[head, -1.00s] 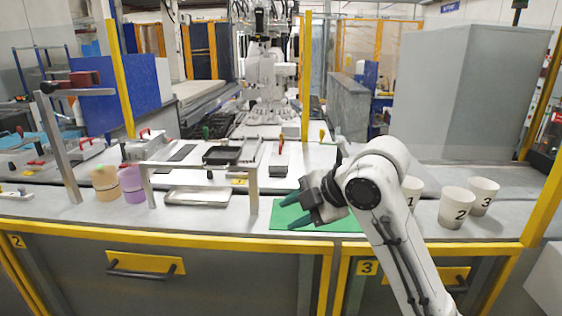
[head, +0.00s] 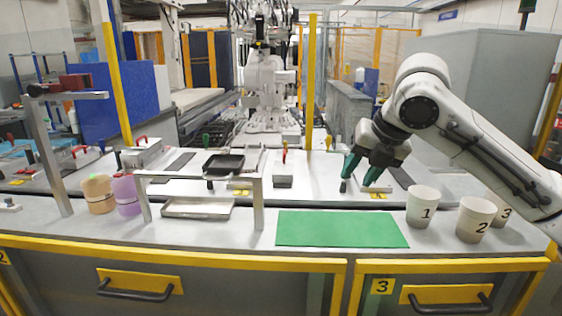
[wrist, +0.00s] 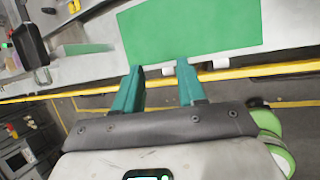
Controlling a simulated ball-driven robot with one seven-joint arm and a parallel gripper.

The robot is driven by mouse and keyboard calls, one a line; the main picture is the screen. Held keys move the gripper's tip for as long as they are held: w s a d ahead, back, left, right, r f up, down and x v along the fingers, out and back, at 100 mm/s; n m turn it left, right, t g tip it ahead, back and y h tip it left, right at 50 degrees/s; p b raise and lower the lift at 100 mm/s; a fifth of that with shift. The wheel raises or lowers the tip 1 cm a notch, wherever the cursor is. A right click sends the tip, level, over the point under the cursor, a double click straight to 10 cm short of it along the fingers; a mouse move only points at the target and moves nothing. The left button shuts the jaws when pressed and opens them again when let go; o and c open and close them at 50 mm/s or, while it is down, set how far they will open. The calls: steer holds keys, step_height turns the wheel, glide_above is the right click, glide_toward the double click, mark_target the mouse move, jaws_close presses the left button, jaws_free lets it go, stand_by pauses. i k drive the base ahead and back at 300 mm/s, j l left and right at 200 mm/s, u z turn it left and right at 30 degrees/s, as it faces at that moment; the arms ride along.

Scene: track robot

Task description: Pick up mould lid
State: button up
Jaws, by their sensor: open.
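My gripper (head: 358,180) has two teal fingers, spread apart with nothing between them. In the head view it points down over the back bench, right of centre, above and behind the green mat (head: 340,230). In the wrist view the open fingers (wrist: 160,70) show against the bench edge and floor, with the mat (wrist: 190,25) beyond. I cannot tell for certain which piece is the mould lid. A metal block with a red handle (head: 142,152) stands at the back left.
Cups numbered 1 (head: 422,207), 2 (head: 474,219) and 3 (head: 500,215) stand at the right. A black tray (head: 223,164), a silver tray (head: 197,208) and a metal frame (head: 258,205) are left of the mat. The mat is bare.

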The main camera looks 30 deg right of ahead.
mark_target(283, 170)
steer(key=i+l, duration=0.15)
steer(key=i, duration=0.5)
steer(key=i+l, duration=0.15)
steer(key=i, duration=0.5)
